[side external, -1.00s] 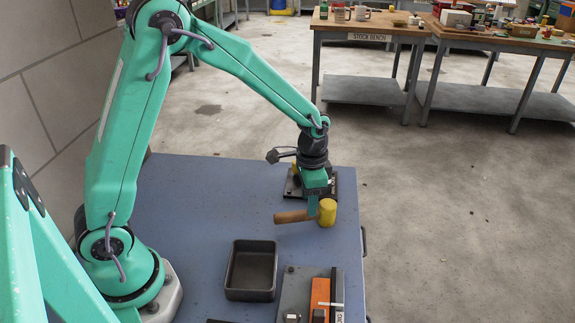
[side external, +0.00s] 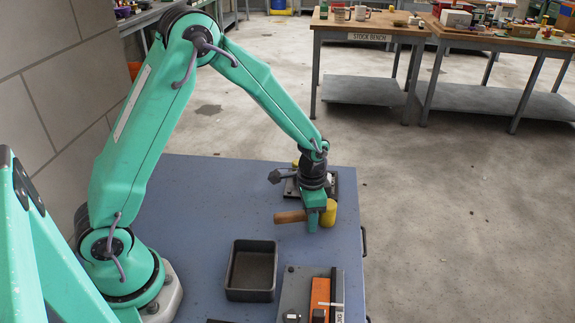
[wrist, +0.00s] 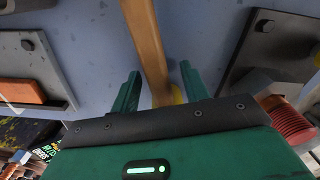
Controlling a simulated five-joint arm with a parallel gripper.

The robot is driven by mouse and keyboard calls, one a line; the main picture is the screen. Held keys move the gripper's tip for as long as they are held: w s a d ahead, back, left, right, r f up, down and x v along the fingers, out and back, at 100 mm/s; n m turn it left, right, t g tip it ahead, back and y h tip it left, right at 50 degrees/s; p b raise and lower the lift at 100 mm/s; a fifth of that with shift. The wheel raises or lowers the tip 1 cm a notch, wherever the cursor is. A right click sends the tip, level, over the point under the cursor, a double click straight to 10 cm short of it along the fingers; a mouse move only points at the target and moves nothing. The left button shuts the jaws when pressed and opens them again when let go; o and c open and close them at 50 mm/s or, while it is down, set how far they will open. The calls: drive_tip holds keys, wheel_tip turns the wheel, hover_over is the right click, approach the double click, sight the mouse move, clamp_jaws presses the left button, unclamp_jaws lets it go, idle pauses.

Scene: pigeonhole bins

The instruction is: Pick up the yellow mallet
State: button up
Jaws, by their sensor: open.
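The yellow mallet has a brown wooden handle (side external: 290,216) and a yellow head (side external: 329,213). It lies on the blue bench with its handle pointing left in the side view. My gripper (side external: 313,224) is down over the mallet, right beside the head. In the wrist view, my gripper (wrist: 160,75) is open, with one green finger on each side of the handle (wrist: 148,45). I see no clear contact between fingers and handle. Only a sliver of the head (wrist: 177,94) shows there, behind the gripper body.
A dark empty tray (side external: 231,270) sits nearer on the bench. Beside it is a fixture with an orange block (side external: 320,296). A dark plate (side external: 346,186) lies just behind my gripper. The wrist view shows a red ribbed cylinder (wrist: 290,120) at right.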

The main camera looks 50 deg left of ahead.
idle(0.4)
clamp_jaws()
drive_tip(key=shift+r, duration=0.1)
drive_tip(key=shift+r, duration=0.75)
drive_tip(key=r, duration=0.2)
drive_tip(key=d+r, duration=0.1)
drive_tip(key=shift+s, duration=0.25)
drive_tip(key=s+d+r, duration=0.6)
drive_tip(key=d, duration=0.2)
drive_tip(key=shift+s+d+r, duration=0.15)
drive_tip(key=shift+s+r, duration=0.05)
drive_tip(key=shift+s, duration=0.05)
drive_tip(key=shift+w, duration=0.15)
